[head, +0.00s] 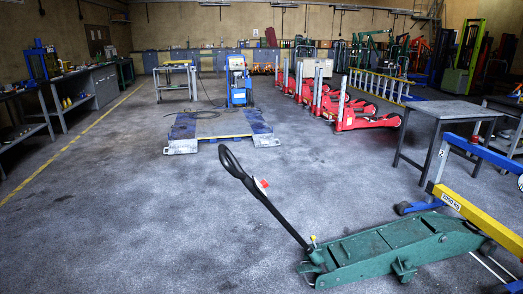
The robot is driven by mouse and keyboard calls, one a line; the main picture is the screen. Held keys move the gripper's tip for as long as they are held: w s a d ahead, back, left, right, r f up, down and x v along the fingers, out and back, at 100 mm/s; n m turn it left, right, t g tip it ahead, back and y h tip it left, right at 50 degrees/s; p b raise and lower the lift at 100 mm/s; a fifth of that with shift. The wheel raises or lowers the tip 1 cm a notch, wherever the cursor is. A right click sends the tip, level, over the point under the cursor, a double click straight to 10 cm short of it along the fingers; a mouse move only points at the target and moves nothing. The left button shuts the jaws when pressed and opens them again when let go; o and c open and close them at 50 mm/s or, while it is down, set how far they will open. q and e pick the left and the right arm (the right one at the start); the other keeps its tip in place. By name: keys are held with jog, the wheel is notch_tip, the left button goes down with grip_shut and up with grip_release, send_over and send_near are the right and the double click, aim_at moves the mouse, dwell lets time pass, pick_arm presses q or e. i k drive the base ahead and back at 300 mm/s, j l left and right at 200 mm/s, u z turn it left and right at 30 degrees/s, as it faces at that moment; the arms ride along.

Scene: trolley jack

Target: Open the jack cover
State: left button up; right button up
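A green trolley jack (385,250) stands on the grey floor at the lower right in the head view. Its long body runs from lower left to upper right, with small wheels underneath. A black handle (272,208) rises from its left end up and to the left, ending in a looped grip (231,163). A small red and white part sits on the handle near the grip. A flat green plate (395,236) covers the top of the body; it appears to lie level with it. Neither of my grippers is in view.
A yellow and blue frame (482,218) stands close behind and right of the jack. A metal table (454,110) is at the right. Red jacks (350,115) and a blue lift (222,127) stand farther back. The floor left of the jack is clear.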

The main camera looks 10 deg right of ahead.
aim_at(366, 246)
jog(key=i+l+z, duration=0.1)
jog(key=i+z, duration=0.25)
jog(key=i, duration=0.15)
jog(key=i+z, duration=0.35)
jog(key=i+j+z, duration=0.2)
jog(key=i+z, duration=0.15)
jog(key=i, duration=0.2)
